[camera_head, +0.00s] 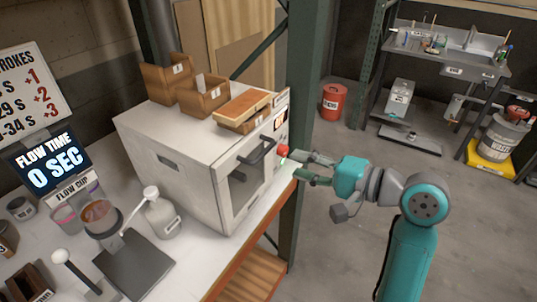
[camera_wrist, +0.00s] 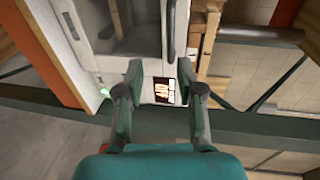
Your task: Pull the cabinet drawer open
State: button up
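My gripper (camera_head: 297,167) is at the front right of the white oven-like cabinet (camera_head: 180,180) on the bench. Its two fingers are spread apart, with nothing between them, in the wrist view (camera_wrist: 162,72). The cabinet has a glass door with a dark bar handle (camera_head: 257,152), which also shows in the wrist view (camera_wrist: 167,28). A red knob (camera_head: 284,150) is close to the fingertips; I cannot tell whether they touch it. A lit display panel (camera_wrist: 162,90) shows between the fingers. I cannot make out a drawer in either view.
Wooden boxes (camera_head: 167,77) stand on the cabinet. A green post (camera_head: 301,110) rises close behind my gripper. A white bottle (camera_head: 160,212) and a flow cup (camera_head: 100,215) are on the bench at left. A red bucket (camera_head: 334,102) stands on the open floor behind.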

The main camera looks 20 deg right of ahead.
aim_at(267, 152)
jog(key=x, duration=0.3)
jog(key=r+x, duration=0.1)
jog(key=x, duration=0.5)
jog(key=shift+w+a+r, duration=0.15)
jog(key=shift+a+r, duration=0.15)
jog(key=shift+a, duration=0.1)
jog(key=shift+c, duration=0.2)
grip_shut()
